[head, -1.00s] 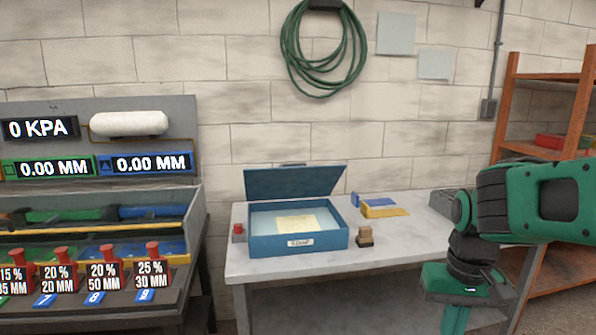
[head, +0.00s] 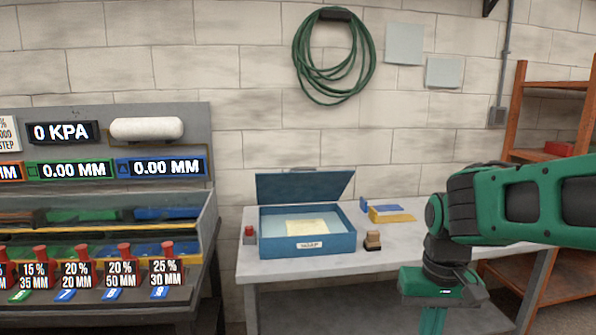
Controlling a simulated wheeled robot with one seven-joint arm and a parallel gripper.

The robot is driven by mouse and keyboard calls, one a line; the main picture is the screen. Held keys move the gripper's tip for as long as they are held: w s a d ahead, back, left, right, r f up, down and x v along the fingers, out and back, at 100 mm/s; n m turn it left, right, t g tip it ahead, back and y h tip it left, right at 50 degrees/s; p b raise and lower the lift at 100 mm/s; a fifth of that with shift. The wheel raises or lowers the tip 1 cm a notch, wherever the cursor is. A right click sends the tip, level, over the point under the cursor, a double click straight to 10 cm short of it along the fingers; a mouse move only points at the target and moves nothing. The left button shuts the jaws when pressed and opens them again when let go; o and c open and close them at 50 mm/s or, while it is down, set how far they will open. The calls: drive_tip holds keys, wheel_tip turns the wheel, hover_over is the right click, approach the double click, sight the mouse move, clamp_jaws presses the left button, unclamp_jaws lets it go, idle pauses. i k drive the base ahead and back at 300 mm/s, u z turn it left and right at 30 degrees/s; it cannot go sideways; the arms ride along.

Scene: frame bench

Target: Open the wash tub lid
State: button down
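A blue box (head: 307,247) with a small white label on its front stands on the grey-topped table. Its blue lid (head: 304,186) is hinged at the back and stands raised, so the box is open. A pale yellow sheet (head: 305,227) lies inside. The label is too small to read surely, and I cannot tell whether this box is the wash tub; no other lidded tub shows. My gripper (head: 432,320) hangs at the lower right, in front of the table and apart from the box. Its fingers are cut off by the bottom edge, so their opening is hidden.
A red button block (head: 249,235) and a wooden-handled stamp (head: 373,241) flank the box. Blue and yellow pieces (head: 388,214) lie behind the stamp. A bench with displays and red levers (head: 124,252) stands left. An orange shelf (head: 518,120) stands right.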

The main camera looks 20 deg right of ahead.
sight(311, 185)
drive_tip(key=i, duration=1)
